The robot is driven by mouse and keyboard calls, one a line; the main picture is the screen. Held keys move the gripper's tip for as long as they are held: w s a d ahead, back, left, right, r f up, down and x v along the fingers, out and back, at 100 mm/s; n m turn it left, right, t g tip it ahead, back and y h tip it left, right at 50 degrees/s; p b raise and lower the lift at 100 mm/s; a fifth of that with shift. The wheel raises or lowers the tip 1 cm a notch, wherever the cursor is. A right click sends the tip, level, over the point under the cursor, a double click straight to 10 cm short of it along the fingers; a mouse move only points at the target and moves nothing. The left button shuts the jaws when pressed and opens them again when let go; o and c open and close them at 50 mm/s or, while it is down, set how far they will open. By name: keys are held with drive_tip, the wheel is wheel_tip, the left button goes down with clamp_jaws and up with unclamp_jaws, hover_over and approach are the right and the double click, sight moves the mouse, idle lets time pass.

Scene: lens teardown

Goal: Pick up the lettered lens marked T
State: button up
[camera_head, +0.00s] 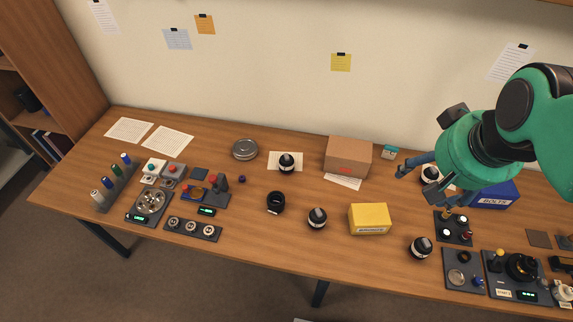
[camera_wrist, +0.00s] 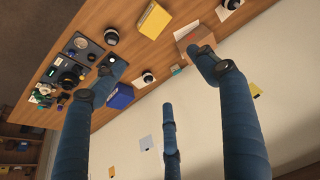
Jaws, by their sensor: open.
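Several black lenses with pale markings stand on the table; no letter is readable, so I cannot tell which is T. In the head view one stands at the back (camera_head: 287,163), one at the middle (camera_head: 318,219), one near the front edge (camera_head: 421,247), and one (camera_head: 431,174) is partly hidden by my gripper. My gripper (camera_head: 424,193) is open and empty above the table's right part. In the wrist view its blue fingers (camera_wrist: 160,75) are spread wide, with one lens (camera_wrist: 148,77) showing between them, apart from them.
A yellow box (camera_head: 369,218), a cardboard box (camera_head: 348,155) and a blue bolts box (camera_head: 495,194) stand nearby. Control panels (camera_head: 193,229) crowd both table ends.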

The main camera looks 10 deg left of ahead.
drive_tip(key=w+a+n+g, duration=0.1)
drive_tip(key=w+a, duration=0.5)
drive_tip(key=w, duration=0.6)
drive_tip(key=n+g+p, duration=0.3)
drive_tip(key=n+g, duration=0.1)
hover_over(287, 155)
wheel_tip(287, 155, down, 33)
drive_tip(key=shift+r, duration=0.15)
drive_tip(key=shift+f+b, duration=0.35)
drive_tip(key=shift+f, duration=4.1)
drive_tip(key=shift+s+f, duration=0.1)
